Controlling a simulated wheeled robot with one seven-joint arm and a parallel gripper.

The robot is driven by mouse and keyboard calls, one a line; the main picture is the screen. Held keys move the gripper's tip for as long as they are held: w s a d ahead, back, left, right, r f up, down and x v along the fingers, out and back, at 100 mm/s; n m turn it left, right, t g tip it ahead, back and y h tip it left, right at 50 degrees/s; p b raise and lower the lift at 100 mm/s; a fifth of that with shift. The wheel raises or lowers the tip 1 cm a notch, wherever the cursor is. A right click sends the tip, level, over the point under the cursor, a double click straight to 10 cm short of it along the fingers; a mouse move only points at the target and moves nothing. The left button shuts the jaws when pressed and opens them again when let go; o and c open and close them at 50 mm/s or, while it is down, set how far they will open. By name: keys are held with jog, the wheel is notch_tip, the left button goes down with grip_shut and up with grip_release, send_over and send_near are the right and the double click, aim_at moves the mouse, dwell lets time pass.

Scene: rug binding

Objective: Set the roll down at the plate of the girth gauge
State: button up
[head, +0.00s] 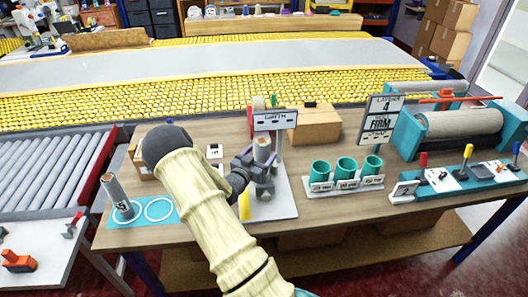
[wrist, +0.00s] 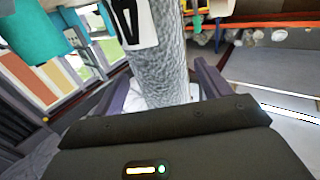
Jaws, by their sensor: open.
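The girth gauge (head: 275,120) stands mid-table with a sign reading GIRTH on a post, above a pale grey plate (head: 284,205). A grey roll (head: 262,150) stands upright at the plate, between my gripper's fingers. In the wrist view the roll (wrist: 170,60) is speckled grey with a white label bearing black figures. My gripper (head: 262,172) is open around it, with a purple finger on each side; it also shows in the wrist view (wrist: 163,90). The roll's foot is hidden by the gripper in the head view, so its contact with the plate is unclear.
Another grey roll (head: 118,196) stands tilted-looking on a blue mat (head: 183,216) with white rings at left. Several teal cups (head: 346,167) stand right of the gauge. A cardboard box (head: 315,124) is behind. A roller machine (head: 460,125) stands at right.

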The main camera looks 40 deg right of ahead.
jog(key=b+v, duration=0.1)
jog(key=v, duration=0.7)
jog(key=shift+a, duration=0.3)
jog(key=s+a+n+y, duration=0.2)
jog(key=a+n+y, duration=0.5)
jog(key=a+y, duration=0.85)
jog(key=s+a+r+n+g, duration=0.2)
jog(key=s+a+r+n, duration=0.1)
jog(key=s, duration=0.4)
jog(key=s+a+r+n+g+y, duration=0.1)
jog(key=s+a+r+n, duration=0.2)
jog(key=s+a, duration=0.2)
jog(key=shift+s+a+n+g, duration=0.2)
jog(key=shift+s+n+g, duration=0.2)
jog(key=shift+s, duration=0.8)
